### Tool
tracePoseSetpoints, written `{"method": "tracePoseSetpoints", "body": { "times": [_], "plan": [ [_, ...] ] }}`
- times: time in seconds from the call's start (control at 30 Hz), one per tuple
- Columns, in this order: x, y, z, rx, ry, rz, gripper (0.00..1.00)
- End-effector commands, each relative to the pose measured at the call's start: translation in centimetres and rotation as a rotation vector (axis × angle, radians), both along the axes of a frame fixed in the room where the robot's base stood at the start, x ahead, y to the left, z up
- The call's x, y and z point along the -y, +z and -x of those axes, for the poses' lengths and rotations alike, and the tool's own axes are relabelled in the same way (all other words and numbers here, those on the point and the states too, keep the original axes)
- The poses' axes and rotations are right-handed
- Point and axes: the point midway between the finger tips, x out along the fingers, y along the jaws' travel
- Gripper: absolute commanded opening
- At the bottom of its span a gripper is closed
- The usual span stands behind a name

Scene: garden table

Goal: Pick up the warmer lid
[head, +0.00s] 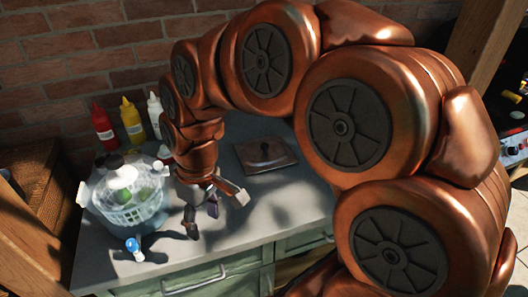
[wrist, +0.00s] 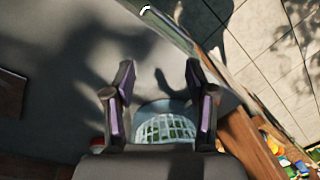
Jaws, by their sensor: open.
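The warmer lid (head: 265,153) is a flat, brownish metal plate with a dark knob in its middle. It lies on the grey counter, right of my gripper and further back in the head view. My gripper (head: 201,215) is open and empty above the counter, apart from the lid. In the wrist view my gripper's two fingers (wrist: 159,80) are spread, with bare counter between their tips. A dark brown flat edge at the left of the wrist view may be the lid, but I cannot tell for sure.
A pale basket (head: 128,213) with a clear cover and green contents stands at the left; it also shows in the wrist view (wrist: 165,130). Red (head: 103,124), yellow (head: 132,122) and white (head: 155,114) bottles stand behind. A small blue-and-white bottle (head: 134,249) is near the front edge.

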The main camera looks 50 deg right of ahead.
Motion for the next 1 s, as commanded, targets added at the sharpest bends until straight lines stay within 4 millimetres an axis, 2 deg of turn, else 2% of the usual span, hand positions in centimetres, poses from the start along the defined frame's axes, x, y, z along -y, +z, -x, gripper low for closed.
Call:
{"method": "tracePoseSetpoints", "body": {
  "times": [0.03,0.17,0.2,0.27,0.37,0.4,0.5,0.6,0.7,0.83,1.0],
  "plan": [
    [1.4,0.5,-2.0,0.032,0.011,-0.02,0.56],
    [5.6,1.3,-6.4,0.119,0.055,-0.056,0.56],
    [7.1,1.3,-7.6,0.142,0.065,-0.062,0.56],
    [9.7,1.6,-9.2,0.186,0.074,-0.07,0.56],
    [14.6,1.5,-11.2,0.249,0.08,-0.072,0.56],
    [16.9,1.5,-11.8,0.276,0.079,-0.067,0.56],
    [22.2,0.9,-12.4,0.328,0.071,-0.052,0.56],
    [26.9,0.1,-12.2,0.365,0.06,-0.033,0.56],
    [30.6,-0.4,-11.6,0.391,0.048,-0.01,0.56],
    [33.1,-1.1,-10.9,0.405,0.04,0.005,0.56],
    [33.8,-2.0,-11.1,0.41,0.04,0.012,0.56]
  ]
}}
